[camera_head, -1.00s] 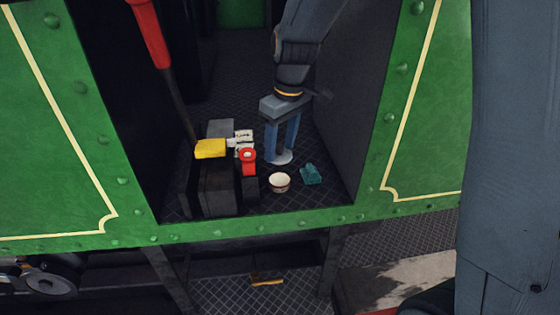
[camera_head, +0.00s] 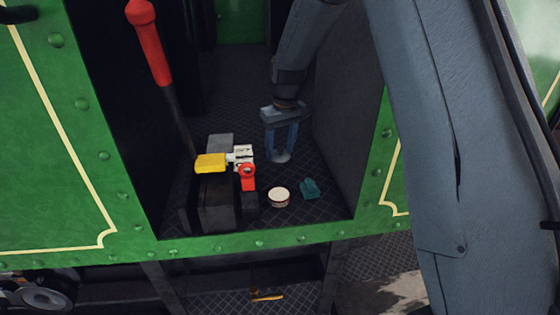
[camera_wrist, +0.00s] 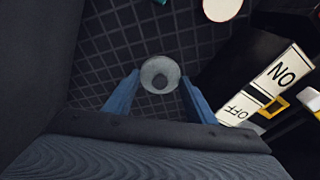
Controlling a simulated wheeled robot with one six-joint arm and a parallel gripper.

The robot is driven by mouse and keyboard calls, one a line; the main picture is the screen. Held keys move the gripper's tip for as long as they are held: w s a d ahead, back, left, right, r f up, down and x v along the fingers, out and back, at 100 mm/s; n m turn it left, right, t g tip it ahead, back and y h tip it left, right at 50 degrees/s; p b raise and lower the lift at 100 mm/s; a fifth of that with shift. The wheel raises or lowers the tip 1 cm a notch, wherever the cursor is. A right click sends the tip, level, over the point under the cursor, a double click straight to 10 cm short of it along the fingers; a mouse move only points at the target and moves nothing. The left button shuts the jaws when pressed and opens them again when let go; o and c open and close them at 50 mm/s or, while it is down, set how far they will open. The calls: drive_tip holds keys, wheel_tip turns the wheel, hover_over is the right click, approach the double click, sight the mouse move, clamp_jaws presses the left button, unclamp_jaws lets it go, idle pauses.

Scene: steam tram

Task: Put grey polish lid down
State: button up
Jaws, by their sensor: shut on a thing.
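The grey polish lid (camera_head: 281,156) is a small round disc at the fingertips of my gripper (camera_head: 281,150) in the head view. In the wrist view the lid (camera_wrist: 160,73) shows between the two blue fingers of my gripper (camera_wrist: 160,80), with a darker round spot on it. My gripper is shut on it and points down over the dark tread-plate floor (camera_head: 325,213). A small round cream-topped tin (camera_head: 279,197) stands on the floor nearer the camera. I cannot tell the exact gap between lid and floor.
A teal object (camera_head: 309,188) lies right of the tin. Left stand dark blocks with a yellow piece (camera_head: 210,163), a red fitting (camera_head: 247,176), an ON/OFF plate (camera_wrist: 265,87) and a red-handled lever (camera_head: 150,45). A dark wall (camera_head: 345,120) rises at right. Floor around the lid looks clear.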

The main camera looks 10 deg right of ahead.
sight(281, 155)
drive_tip(key=shift+f+p, duration=0.65)
drive_tip(key=shift+f, duration=1.9)
drive_tip(key=shift+f, duration=0.15)
drive_tip(key=o, duration=1)
drive_tip(key=r+b, duration=0.1)
drive_tip(key=r, duration=0.3)
drive_tip(key=s+r+b, duration=0.1)
drive_tip(key=r, duration=0.3)
drive_tip(key=r+b, duration=0.1)
drive_tip(key=r, duration=0.3)
drive_tip(key=shift+s+d, duration=0.35)
drive_tip(key=s+d+f+m, duration=0.1)
drive_tip(key=s+d+f, duration=0.1)
drive_tip(key=s, duration=0.7)
drive_tip(key=s+d+f+m, duration=0.2)
drive_tip(key=s+d+f, duration=0.1)
drive_tip(key=s, duration=0.7)
drive_tip(key=s+d+f+m, duration=0.1)
drive_tip(key=s+d+f, duration=0.1)
drive_tip(key=s, duration=0.8)
drive_tip(key=shift+s+d+f+g+h, duration=0.15)
drive_tip(key=shift+d+f+g+h, duration=0.2)
drive_tip(key=shift+d, duration=0.15)
